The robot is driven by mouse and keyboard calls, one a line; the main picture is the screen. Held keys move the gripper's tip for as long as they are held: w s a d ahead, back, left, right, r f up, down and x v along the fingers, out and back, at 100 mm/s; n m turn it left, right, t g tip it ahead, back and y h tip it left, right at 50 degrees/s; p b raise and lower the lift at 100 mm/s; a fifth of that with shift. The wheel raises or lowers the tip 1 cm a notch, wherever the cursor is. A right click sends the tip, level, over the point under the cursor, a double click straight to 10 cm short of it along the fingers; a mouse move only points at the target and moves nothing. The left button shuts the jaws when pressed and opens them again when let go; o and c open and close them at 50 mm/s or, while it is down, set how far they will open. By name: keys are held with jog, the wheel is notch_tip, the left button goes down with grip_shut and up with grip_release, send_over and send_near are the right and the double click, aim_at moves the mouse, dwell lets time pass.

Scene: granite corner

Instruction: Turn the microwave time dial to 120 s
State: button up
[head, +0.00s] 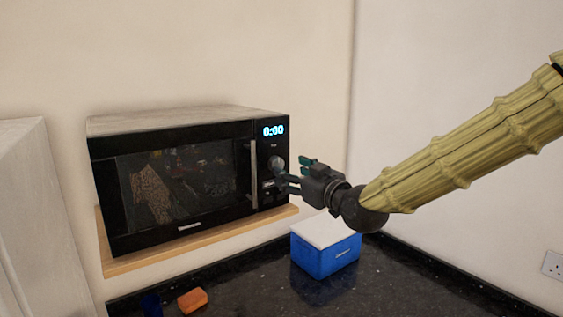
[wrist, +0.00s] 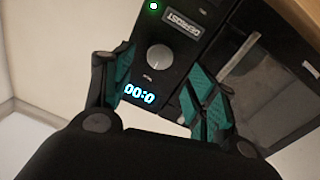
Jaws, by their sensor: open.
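The black microwave (head: 180,180) sits on a wooden shelf, with its display (head: 268,130) reading 0:00. A round grey time dial (head: 277,163) is below the display on the control panel, under a small label. My gripper (head: 289,173) is in front of the panel, close to the dial. In the wrist view the panel is upside down. There the dial (wrist: 160,58) lies between the spread teal-padded fingers of my gripper (wrist: 161,64), and the display (wrist: 139,93) is lit. The fingers are open; I see no clear contact with the dial.
The microwave's vertical door handle (head: 253,174) is just left of the panel. A blue box with white lid (head: 326,258) and an orange block (head: 192,300) rest on the dark counter (head: 400,285).

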aim_at(278, 165)
jog(key=p+x, duration=0.2)
jog(key=x, duration=0.2)
jog(key=shift+r, duration=0.1)
jog(key=shift+p+x, duration=0.45)
jog(key=shift+x, duration=0.6)
jog(key=c, duration=1)
